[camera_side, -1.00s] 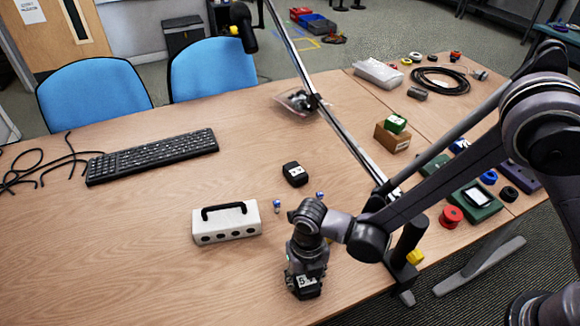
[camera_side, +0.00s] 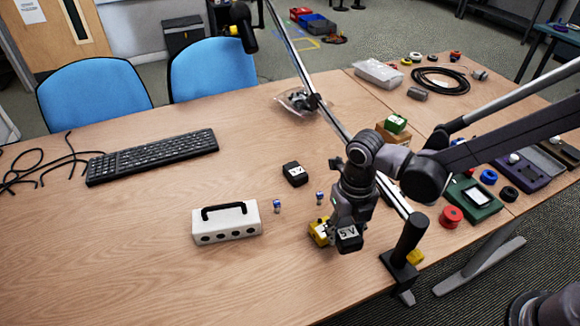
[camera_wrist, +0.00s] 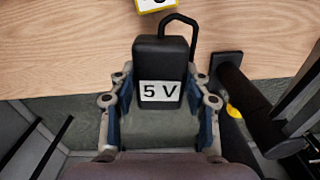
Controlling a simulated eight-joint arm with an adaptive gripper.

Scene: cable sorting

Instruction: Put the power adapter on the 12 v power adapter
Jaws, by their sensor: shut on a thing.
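My gripper (camera_side: 350,222) points down near the right front edge of the table and is shut on a black power adapter (camera_side: 348,241) with a white "5 V" label. The wrist view shows this adapter (camera_wrist: 159,72) between the two fingers, a black cable looping from its far end. Another black adapter (camera_side: 295,174) lies on the table, left of and behind my gripper; its white label is too small to read. A yellow block (camera_side: 319,232) with a white label sits just behind the held adapter, partly hidden; its near edge shows in the wrist view (camera_wrist: 155,5).
A white box with a black handle (camera_side: 227,223) stands left. Two small blue-and-white pieces (camera_side: 277,206) lie nearby. A black clamp post (camera_side: 405,243) stands close right of my gripper. A keyboard (camera_side: 152,156) lies back left. The front left table is clear.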

